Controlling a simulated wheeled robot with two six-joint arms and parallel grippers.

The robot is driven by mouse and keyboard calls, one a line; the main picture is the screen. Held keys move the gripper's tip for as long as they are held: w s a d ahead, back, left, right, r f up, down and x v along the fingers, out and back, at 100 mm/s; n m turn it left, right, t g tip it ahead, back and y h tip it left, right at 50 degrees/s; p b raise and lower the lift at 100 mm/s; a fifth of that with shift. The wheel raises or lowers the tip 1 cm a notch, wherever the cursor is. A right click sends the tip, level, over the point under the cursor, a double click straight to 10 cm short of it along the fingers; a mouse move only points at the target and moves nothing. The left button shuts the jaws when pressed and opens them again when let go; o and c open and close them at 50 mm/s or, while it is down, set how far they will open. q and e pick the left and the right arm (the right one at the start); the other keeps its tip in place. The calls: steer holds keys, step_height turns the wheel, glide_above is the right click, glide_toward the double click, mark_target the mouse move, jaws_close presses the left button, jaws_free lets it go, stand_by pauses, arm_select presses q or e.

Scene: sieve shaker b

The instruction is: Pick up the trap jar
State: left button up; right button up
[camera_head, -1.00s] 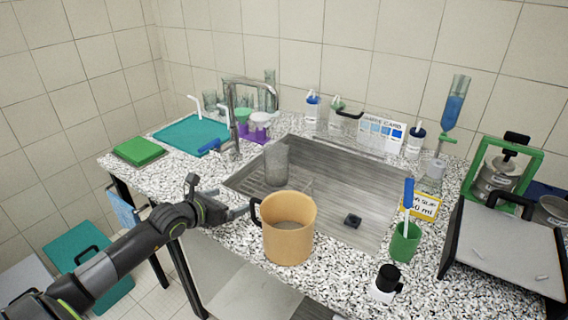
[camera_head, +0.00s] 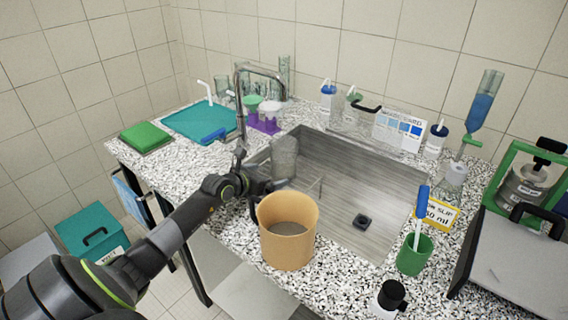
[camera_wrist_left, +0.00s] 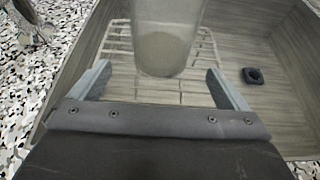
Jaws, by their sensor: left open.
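A clear, greyish cylindrical jar (camera_head: 284,154), which I take to be the trap jar, stands upright over the wire rack in the left part of the sink. My left gripper (camera_head: 272,185) is just in front of it, partly hidden behind the tan mug. In the left wrist view the jar (camera_wrist_left: 166,38) is ahead of the open fingers (camera_wrist_left: 158,80), roughly centred between them, with nothing held. The jar's top is cut off in that view. My right gripper is not seen.
A tan mug (camera_head: 288,232) stands on the speckled counter close to my left arm. The faucet (camera_head: 241,105) rises behind and left of the jar. The metal sink (camera_head: 350,185) is open to the right, with a dark drain piece (camera_head: 362,221). A green cup (camera_head: 414,254) stands at right.

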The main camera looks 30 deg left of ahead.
mark_target(284, 169)
arm_select(q)
steer(key=shift+b+x, duration=0.4)
steer(key=shift+x, duration=4.1)
steer(key=shift+d+r, duration=0.1)
steer(key=shift+r, duration=0.1)
steer(key=c, duration=1.2)
